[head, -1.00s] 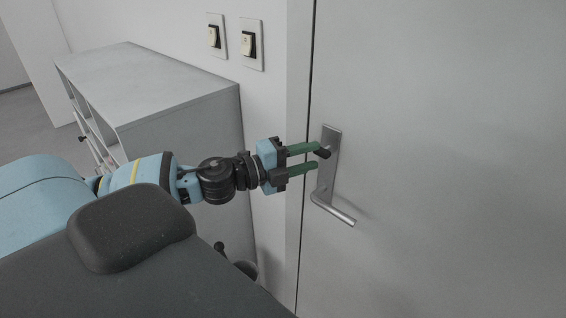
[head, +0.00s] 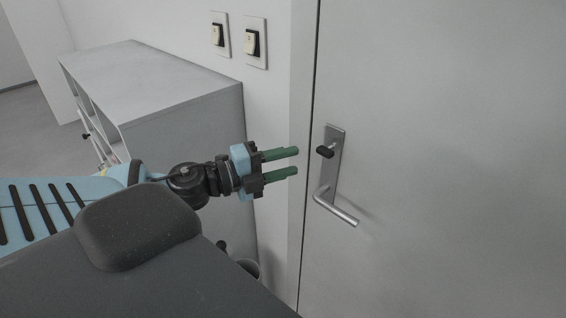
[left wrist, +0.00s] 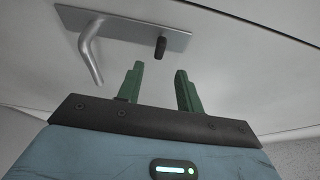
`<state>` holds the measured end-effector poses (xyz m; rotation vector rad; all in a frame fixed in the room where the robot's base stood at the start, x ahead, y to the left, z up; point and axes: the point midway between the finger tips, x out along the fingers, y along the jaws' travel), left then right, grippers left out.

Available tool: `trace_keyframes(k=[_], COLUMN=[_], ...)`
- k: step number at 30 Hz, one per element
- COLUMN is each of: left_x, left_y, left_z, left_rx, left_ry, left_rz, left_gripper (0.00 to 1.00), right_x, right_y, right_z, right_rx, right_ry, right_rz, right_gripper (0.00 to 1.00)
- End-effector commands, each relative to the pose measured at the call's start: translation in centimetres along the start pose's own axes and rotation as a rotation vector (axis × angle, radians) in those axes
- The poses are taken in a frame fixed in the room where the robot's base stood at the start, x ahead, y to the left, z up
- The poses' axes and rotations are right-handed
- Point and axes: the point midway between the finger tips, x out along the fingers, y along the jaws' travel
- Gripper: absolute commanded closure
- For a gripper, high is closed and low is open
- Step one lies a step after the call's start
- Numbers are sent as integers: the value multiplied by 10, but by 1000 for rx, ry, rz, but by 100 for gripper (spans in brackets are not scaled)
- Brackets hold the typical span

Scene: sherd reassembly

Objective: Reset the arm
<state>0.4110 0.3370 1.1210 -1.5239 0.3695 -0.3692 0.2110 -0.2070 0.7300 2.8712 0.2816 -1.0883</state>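My left gripper (head: 296,161) is open and empty, with its two green fingers apart. It points right, toward the door, and is clear of the door's thumb-turn and handle. In the left wrist view its fingers (left wrist: 160,76) stand apart with nothing between them. The black thumb-turn (head: 325,152) sits on the metal lock plate, above the lever handle (head: 336,208). In the left wrist view the thumb-turn (left wrist: 161,47) is beyond the fingertips, and the handle (left wrist: 91,50) is to the left. My right gripper is not in view.
The grey door (head: 450,120) fills the right side and looks closed. A grey cabinet (head: 150,80) with open shelves stands behind my left arm. Two light switches (head: 220,36) are on the wall above it.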

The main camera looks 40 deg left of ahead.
Motion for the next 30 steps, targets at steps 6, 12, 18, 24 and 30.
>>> trace_keyframes(k=[6, 12, 18, 24, 30], left_x=[-4, -4, -4, -6, -26], left_y=[0, 0, 0, 5, 68], left_z=[0, 0, 0, 2, 20], left_rx=[1, 2, 1, -19, -253], left_ry=[0, 0, -1, -14, -156], left_rz=[1, 1, 1, 4, 41], left_gripper=[64, 64, 64, 64, 64], right_x=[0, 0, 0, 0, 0], right_y=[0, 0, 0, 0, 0], right_z=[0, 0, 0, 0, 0], right_rx=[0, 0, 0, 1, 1], right_ry=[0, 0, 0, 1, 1], right_rz=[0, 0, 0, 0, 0], right_gripper=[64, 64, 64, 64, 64])
